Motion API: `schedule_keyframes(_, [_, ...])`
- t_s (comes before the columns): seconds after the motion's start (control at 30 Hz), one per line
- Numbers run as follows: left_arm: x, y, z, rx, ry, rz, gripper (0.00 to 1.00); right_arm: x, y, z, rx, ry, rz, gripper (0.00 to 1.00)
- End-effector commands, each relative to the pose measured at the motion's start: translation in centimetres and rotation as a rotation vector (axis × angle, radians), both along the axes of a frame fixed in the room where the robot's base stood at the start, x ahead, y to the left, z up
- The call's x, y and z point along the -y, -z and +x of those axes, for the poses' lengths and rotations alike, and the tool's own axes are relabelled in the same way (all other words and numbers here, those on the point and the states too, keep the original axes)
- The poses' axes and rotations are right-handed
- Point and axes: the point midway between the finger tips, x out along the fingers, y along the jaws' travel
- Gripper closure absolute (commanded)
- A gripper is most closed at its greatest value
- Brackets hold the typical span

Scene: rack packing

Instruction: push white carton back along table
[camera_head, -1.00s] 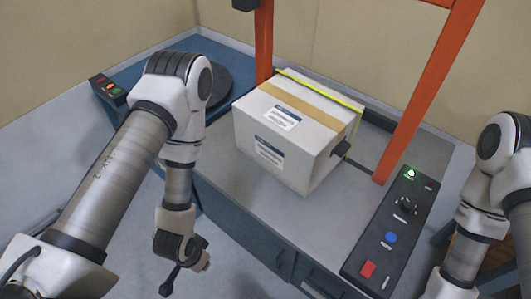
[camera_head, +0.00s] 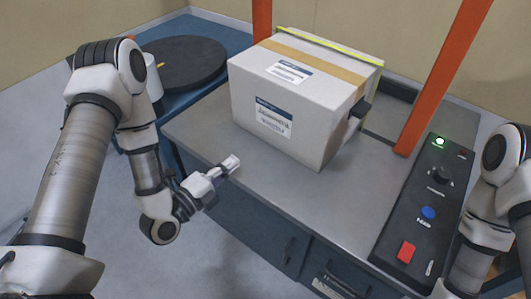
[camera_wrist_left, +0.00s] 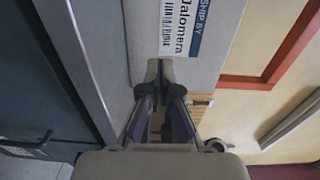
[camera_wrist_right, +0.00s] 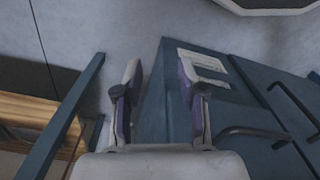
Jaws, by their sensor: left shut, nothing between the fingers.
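The white carton (camera_head: 300,135) stands upright on the grey table top (camera_head: 205,125), with tan tape across its top, labels on top and front, and a yellow strap along its back edge. It also shows in the left wrist view (camera_wrist_left: 145,35), straight ahead of the fingers. My left gripper (camera_head: 232,162) is shut and empty at the table's front edge, in front of the carton's left part; it appears apart from the carton. My right gripper (camera_wrist_right: 159,82) is open and empty in the right wrist view, over the blue cabinet front. The head view does not show its fingers.
Orange frame posts (camera_head: 440,80) rise beside and behind the carton. A control panel (camera_head: 425,205) with buttons and a lit green lamp lies at the right. A dark round turntable (camera_head: 185,62) sits on a blue surface at left. Bare table lies before the carton.

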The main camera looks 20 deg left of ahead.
Motion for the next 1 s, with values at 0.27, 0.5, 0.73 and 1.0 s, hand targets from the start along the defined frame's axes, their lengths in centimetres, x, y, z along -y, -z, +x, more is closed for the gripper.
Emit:
schedule_keyframes(0.27, [0.9, -0.2, 2.3, 0.017, 0.002, 0.004, 1.00, 0.0, 0.5, 0.1, 0.002, 0.000, 0.000, 0.60])
schedule_keyframes(0.5, [2.8, -0.2, 7.1, 0.016, 0.001, 0.003, 1.00, 0.0, 1.0, 0.0, 0.001, 0.000, 0.000, 0.60])
schedule_keyframes(0.73, [4.4, -0.1, 11.4, 0.013, -0.001, 0.001, 1.00, 0.0, 1.4, 0.0, 0.001, 0.000, 0.000, 0.60])
schedule_keyframes(1.0, [5.1, -0.1, 13.1, 0.010, -0.003, -0.001, 1.00, 0.0, 1.5, 0.0, 0.001, 0.000, 0.000, 0.60])
